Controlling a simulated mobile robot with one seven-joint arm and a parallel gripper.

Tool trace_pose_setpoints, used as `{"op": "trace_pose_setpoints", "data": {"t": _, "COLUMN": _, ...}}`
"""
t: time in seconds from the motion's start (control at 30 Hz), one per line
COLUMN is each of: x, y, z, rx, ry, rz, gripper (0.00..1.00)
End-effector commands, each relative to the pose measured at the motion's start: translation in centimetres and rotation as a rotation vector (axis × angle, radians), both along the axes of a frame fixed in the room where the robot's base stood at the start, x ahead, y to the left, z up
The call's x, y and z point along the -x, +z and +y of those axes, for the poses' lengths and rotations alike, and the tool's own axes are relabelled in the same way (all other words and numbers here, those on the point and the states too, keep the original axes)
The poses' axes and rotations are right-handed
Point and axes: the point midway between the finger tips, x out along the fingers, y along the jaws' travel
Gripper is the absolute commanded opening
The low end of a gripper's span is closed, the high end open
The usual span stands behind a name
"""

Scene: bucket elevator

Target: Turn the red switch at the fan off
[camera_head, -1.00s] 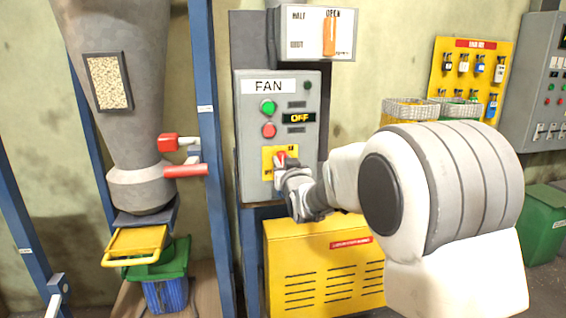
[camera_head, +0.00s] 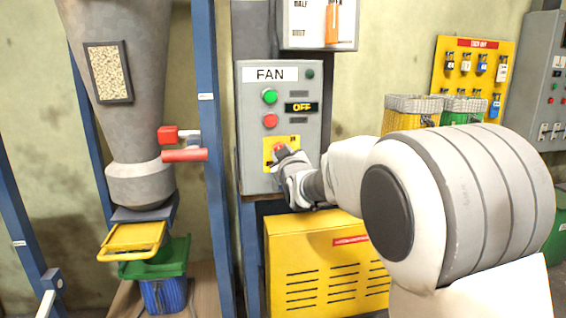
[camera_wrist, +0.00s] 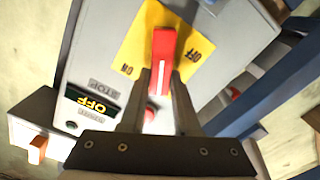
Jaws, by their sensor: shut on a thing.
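The red switch (camera_wrist: 163,55) sits on a yellow plate (camera_wrist: 140,35) marked ON and OFF in the wrist view. Its handle lies between the two labels there. My gripper (camera_wrist: 162,88) has its fingers on both sides of the red handle and is shut on it. In the head view, my gripper (camera_head: 282,160) is at the yellow plate on the lower part of the grey FAN box (camera_head: 302,166) and hides most of the switch. The FAN box's display (camera_head: 301,107) reads OFF.
Above the FAN box is a white box with an orange lever (camera_head: 333,22). A blue post (camera_head: 208,140) stands to the left, with a red-handled valve (camera_head: 185,155) beyond it. A yellow vented cabinet (camera_head: 325,275) stands below. Baskets (camera_head: 412,108) are at the right.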

Motion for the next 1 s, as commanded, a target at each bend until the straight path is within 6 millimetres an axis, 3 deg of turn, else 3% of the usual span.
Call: {"op": "trace_pose_setpoints", "data": {"t": 1.0, "x": 0.3, "y": -1.6, "z": 1.0, "rx": 0.881, "ry": -0.001, "rz": -0.255, "gripper": 0.00}}
